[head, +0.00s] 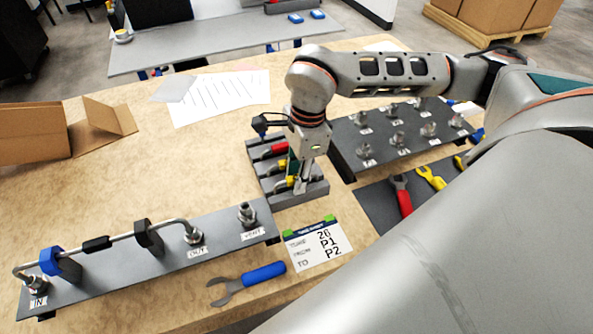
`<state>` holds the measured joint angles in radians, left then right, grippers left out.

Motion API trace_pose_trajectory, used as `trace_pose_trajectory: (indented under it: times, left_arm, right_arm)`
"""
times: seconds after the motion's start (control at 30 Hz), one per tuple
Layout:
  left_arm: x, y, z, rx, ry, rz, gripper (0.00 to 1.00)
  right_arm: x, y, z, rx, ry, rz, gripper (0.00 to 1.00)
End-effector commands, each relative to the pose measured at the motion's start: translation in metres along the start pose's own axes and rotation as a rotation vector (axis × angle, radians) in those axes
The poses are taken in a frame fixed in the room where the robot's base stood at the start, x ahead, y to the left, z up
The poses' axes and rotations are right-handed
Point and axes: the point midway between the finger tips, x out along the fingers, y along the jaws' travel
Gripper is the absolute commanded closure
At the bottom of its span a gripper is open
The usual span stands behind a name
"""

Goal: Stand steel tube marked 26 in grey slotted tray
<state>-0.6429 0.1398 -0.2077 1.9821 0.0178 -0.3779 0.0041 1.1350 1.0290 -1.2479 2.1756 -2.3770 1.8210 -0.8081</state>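The grey slotted tray (316,192) lies mid-table, with red, yellow and green pieces in or over its slots. My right gripper (300,180) points down over the tray's right part and hides some of it. I cannot tell whether its fingers are open or shut, or whether they hold anything. A bent steel tube (122,236) runs across the dark plate at left, from the IN fitting to the OUT fitting. No mark 26 is readable on any tube. A card (318,245) reads 26, P1, P2. My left gripper is not in view.
The dark fitting plate (225,232) has blue and black clamps. A blue-handled wrench (247,283) lies in front. Another fitting panel (383,152) and a dark mat with tools (376,200) are at right. Cardboard (100,127) and paper (220,98) lie behind.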

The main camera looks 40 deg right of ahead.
Motion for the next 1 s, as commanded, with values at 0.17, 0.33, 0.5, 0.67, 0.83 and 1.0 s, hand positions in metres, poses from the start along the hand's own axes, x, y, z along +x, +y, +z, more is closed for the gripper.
trace_pose_trajectory:
  times: [0.17, 0.33, 0.5, 0.67, 0.83, 1.0]
  left_arm:
    - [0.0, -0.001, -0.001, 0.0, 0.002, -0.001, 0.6]
    - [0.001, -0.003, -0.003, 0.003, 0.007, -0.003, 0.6]
    - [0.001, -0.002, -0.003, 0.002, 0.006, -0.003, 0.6]
    - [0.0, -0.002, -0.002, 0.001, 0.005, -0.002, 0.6]
    - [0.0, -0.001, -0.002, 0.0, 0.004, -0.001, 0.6]
    - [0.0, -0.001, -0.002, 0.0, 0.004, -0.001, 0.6]
  right_arm:
    - [0.002, 0.002, -0.001, 0.0, 0.002, 0.007, 0.69]
    - [0.002, 0.002, -0.001, 0.0, 0.003, 0.007, 0.69]
    - [-0.01, 0.001, -0.001, 0.001, 0.002, 0.004, 0.69]
    - [-0.039, 0.0, 0.0, -0.001, 0.0, -0.002, 0.69]
    - [-0.075, 0.0, 0.0, 0.0, 0.0, -0.001, 0.69]
    - [-0.103, 0.0, 0.0, 0.0, 0.0, -0.001, 0.69]
